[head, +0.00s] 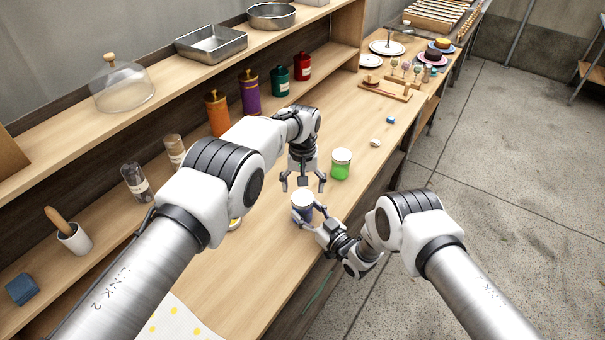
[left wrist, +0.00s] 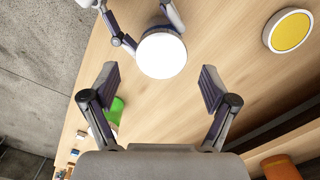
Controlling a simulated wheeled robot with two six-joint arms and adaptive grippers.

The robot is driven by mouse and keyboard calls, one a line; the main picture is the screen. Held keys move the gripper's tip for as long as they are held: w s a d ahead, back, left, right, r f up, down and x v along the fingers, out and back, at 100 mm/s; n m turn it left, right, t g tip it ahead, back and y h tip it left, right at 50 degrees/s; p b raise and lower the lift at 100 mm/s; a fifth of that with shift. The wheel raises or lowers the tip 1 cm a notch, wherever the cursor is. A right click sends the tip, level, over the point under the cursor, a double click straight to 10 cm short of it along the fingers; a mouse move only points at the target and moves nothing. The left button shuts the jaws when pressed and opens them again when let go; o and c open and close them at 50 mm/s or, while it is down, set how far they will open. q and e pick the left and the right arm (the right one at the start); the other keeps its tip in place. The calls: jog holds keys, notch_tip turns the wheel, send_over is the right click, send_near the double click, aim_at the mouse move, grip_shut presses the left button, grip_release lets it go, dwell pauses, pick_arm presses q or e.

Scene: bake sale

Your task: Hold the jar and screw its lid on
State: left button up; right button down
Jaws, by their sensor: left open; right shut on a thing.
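A jar with a dark blue-purple body (head: 304,214) stands near the table's front edge with a round white lid (head: 303,195) on top. I cannot tell how tightly the lid sits. My right gripper (head: 307,213) is shut around the jar's body from the front right. My left gripper (head: 303,185) is open and points down, just behind and above the lid. In the left wrist view the white lid (left wrist: 161,55) lies just beyond the gap between my open left fingers (left wrist: 159,82), touching neither.
A green jar with a white lid (head: 341,163) stands to the right behind. A yellow, white-rimmed round thing (left wrist: 289,31) lies on the other side. Canisters, including an orange one (head: 217,115), line the shelf at the back left. Bare table (head: 230,270) lies at the front left.

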pick_arm(q)
jog(key=n, duration=0.6)
jog(key=shift+s, duration=0.1)
jog(key=n, duration=0.3)
jog(key=shift+r+n, duration=0.15)
jog(key=shift+n, duration=0.25)
jog(key=n, duration=0.3)
jog(key=shift+r, duration=0.1)
jog(key=n, duration=0.5)
jog(key=shift+s+r+n, duration=0.1)
jog(key=shift+r+n, duration=0.2)
jog(key=shift+n, duration=0.1)
jog(key=shift+a+r+n, duration=0.1)
jog(key=shift+r+n, duration=0.2)
jog(key=shift+n, duration=0.7)
jog(key=shift+w+r, duration=0.15)
jog(key=shift+r, duration=0.45)
jog(key=shift+w+r, duration=0.15)
jog(key=shift+r, duration=0.45)
jog(key=shift+f, duration=0.1)
